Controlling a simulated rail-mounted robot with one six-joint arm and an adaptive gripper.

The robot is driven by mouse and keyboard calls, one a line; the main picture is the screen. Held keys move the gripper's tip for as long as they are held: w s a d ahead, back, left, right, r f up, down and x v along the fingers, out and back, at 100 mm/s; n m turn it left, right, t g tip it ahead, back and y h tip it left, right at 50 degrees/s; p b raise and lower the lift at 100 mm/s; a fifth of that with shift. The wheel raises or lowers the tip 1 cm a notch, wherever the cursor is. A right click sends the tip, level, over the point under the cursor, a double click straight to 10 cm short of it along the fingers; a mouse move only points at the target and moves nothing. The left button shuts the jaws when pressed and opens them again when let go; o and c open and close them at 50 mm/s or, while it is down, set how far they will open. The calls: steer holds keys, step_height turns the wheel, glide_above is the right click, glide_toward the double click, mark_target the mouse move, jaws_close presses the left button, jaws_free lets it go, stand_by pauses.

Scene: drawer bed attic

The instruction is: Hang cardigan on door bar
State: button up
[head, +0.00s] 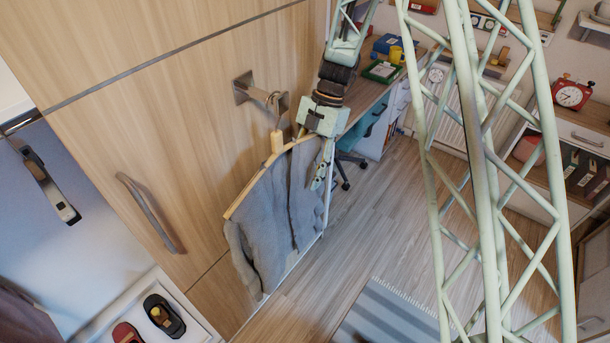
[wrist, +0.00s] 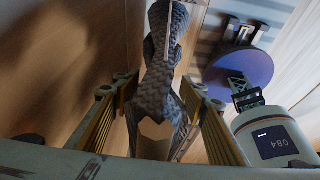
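The grey cardigan (head: 270,215) hangs on a wooden hanger (head: 277,143) in front of the tall wooden door. The hanger's hook meets the metal door bar (head: 246,90) and appears looped over it; the exact contact is too small to tell. My gripper (head: 320,178) is at the right end of the hanger, beside the cardigan's shoulder. In the wrist view, the cardigan (wrist: 165,75) and the hanger's wooden end (wrist: 155,130) lie between my two fingers (wrist: 160,95). The fingers are spread, with gaps visible on both sides.
A metal door handle (head: 148,212) sits lower left on the wooden door. Open floor (head: 375,235) and a striped rug (head: 385,318) lie to the right.

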mark_target(317, 135)
steer(key=shift+v, duration=6.05)
steer(key=shift+f, duration=0.1)
